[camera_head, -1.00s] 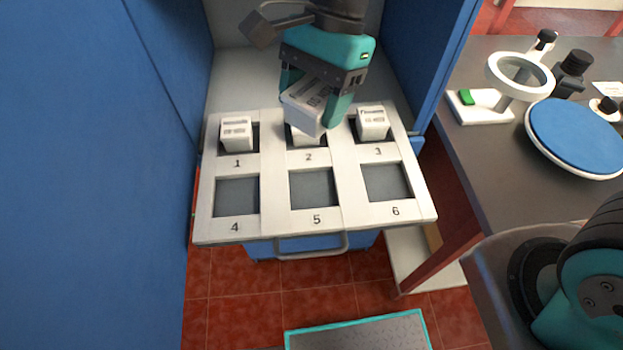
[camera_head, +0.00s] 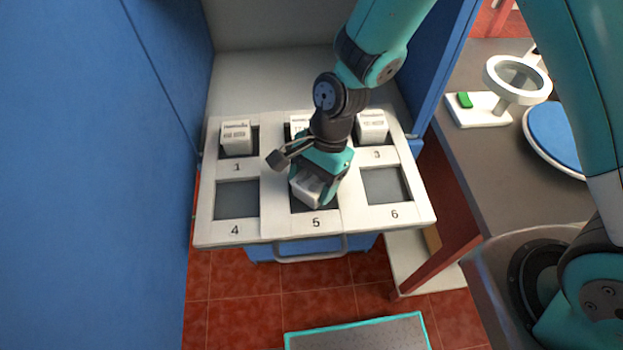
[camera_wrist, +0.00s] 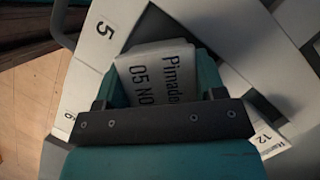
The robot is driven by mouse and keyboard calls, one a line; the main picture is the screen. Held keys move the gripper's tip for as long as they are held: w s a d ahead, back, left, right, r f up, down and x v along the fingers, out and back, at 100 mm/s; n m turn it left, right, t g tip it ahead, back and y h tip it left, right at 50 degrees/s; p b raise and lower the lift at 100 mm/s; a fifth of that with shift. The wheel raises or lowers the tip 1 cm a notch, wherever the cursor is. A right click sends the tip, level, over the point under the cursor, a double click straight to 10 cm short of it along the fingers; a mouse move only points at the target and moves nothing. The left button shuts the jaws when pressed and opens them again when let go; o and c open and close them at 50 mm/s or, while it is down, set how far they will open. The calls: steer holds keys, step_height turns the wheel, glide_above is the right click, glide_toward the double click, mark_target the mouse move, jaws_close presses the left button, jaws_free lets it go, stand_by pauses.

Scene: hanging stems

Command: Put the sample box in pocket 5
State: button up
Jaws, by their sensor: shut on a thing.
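The sample box (camera_head: 306,189) is white with dark print and is held in my gripper (camera_head: 317,187) over pocket 5 (camera_head: 316,222). It looks turned and tilted relative to the pocket. I cannot tell whether its lower end is inside the opening. My gripper hides much of the pocket in the head view.
White boxes stand in pocket 1 (camera_head: 236,137), pocket 2 (camera_head: 298,125) and pocket 3 (camera_head: 371,126). Pocket 4 (camera_head: 236,200) and pocket 6 (camera_head: 384,185) are empty. Blue cabinet walls (camera_head: 150,120) flank the drawer. A magnifier (camera_head: 515,80) stands on the right table.

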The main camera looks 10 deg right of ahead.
steer(key=shift+f, duration=0.15)
steer(key=o, duration=1)
steer(key=shift+c, duration=0.2)
steer(key=b+v, duration=0.1)
steer(key=v, duration=1.1)
steer(key=s+d+r+n+t+y, duration=0.1)
steer(key=s+d+r+n+t, duration=0.2)
steer(key=s+r+n, duration=1)
steer(key=shift+d+n, duration=1.7)
steer(key=shift+n, duration=0.1)
